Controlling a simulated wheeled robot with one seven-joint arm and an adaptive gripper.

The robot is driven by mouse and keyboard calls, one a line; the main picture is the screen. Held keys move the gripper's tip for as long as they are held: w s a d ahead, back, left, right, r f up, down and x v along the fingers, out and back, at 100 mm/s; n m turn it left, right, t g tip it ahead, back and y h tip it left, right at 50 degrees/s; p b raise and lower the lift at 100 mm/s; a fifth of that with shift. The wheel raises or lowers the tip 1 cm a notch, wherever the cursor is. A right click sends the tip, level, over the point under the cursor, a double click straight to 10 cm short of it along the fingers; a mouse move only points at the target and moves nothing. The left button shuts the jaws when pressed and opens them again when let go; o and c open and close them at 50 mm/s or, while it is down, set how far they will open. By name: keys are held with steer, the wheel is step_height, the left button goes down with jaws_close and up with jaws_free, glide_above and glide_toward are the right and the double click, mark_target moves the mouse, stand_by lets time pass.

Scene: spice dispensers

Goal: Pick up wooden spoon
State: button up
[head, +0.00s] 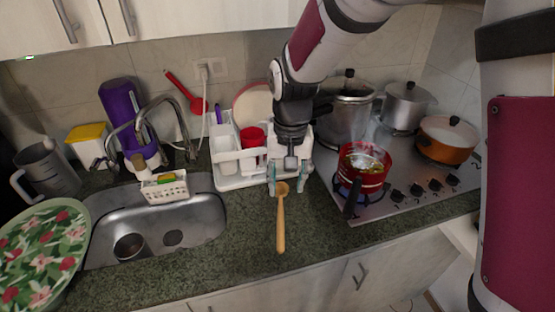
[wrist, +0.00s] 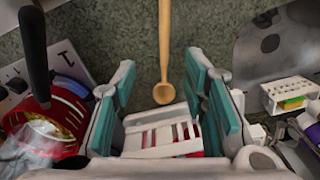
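The wooden spoon (head: 280,222) lies on the dark green counter in front of the white dish rack, its bowl toward the wall and its handle toward the counter's front edge. In the head view my gripper (head: 287,187) is over the bowl end, fingers pointing down. In the wrist view the spoon (wrist: 164,58) shows between the two teal fingers, with its bowl nearest the gripper. My gripper (wrist: 161,75) is open and empty, with clear space on both sides of the spoon. The exact height above the spoon is hard to tell.
The white dish rack (head: 228,181) stands just behind my gripper. A red pot (head: 372,178) with a dark handle sits on the stove at right. The sink (head: 205,218) and sponge caddy (head: 164,190) are at left. The counter around the spoon's handle is clear.

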step_height(320, 180, down, 3)
steer(key=a, duration=0.2)
glide_above(281, 227)
steer(key=f, duration=0.7)
steer(key=shift+s+a+p, duration=0.15)
steer(key=shift+a+p, duration=0.15)
steer(key=shift+d+f+p, duration=0.15)
steer(key=shift+f+p, duration=0.15)
steer(key=shift+f, duration=1.25)
steer(key=shift+d+f+p, duration=0.1)
steer(key=shift+f+p, duration=0.15)
steer(key=shift+f, duration=1.3)
jaws_close()
